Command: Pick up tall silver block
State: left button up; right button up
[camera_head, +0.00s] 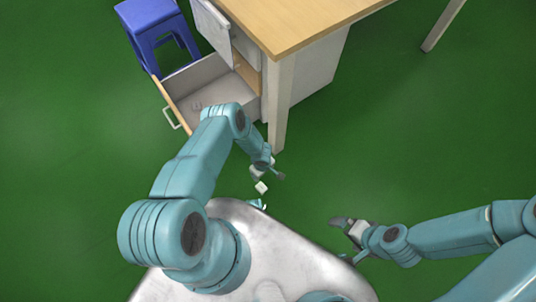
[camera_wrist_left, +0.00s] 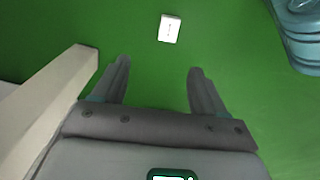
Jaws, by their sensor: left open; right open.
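A small pale block (camera_head: 261,187), whitish silver, shows on the green floor just below my left gripper (camera_head: 269,172) in the head view. In the left wrist view the pale block (camera_wrist_left: 169,28) has small dark marks on its face. It lies beyond the fingertips, between the lines of the two fingers, and touches neither. My left gripper (camera_wrist_left: 158,72) is open and empty, its fingers wide apart. My right gripper (camera_head: 346,225) is open at the lower right in the head view, well away from the block.
A wooden-topped desk (camera_head: 290,25) stands at the top, its leg (camera_head: 278,105) close to my left gripper. An open drawer (camera_head: 205,80) is behind my left arm. A blue stool (camera_head: 150,20) stands at the upper left. Green floor (camera_head: 400,120) is free on the right.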

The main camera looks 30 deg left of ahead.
pick_arm(q)
jog(key=f+b, duration=0.3)
jog(key=f, duration=0.1)
jog(key=s+f+b, duration=0.1)
jog(key=f+b, duration=0.2)
jog(key=f, duration=0.1)
jog(key=f+b, duration=0.4)
jog(key=f, duration=0.1)
jog(key=shift+s+a, duration=0.25)
notch_tip(320, 180, down, 5)
jog(key=b, duration=0.5)
jog(key=shift+d+f, duration=0.1)
jog(key=shift+f, duration=0.05)
jog(key=shift+r, duration=0.2)
jog(key=c, duration=1.2)
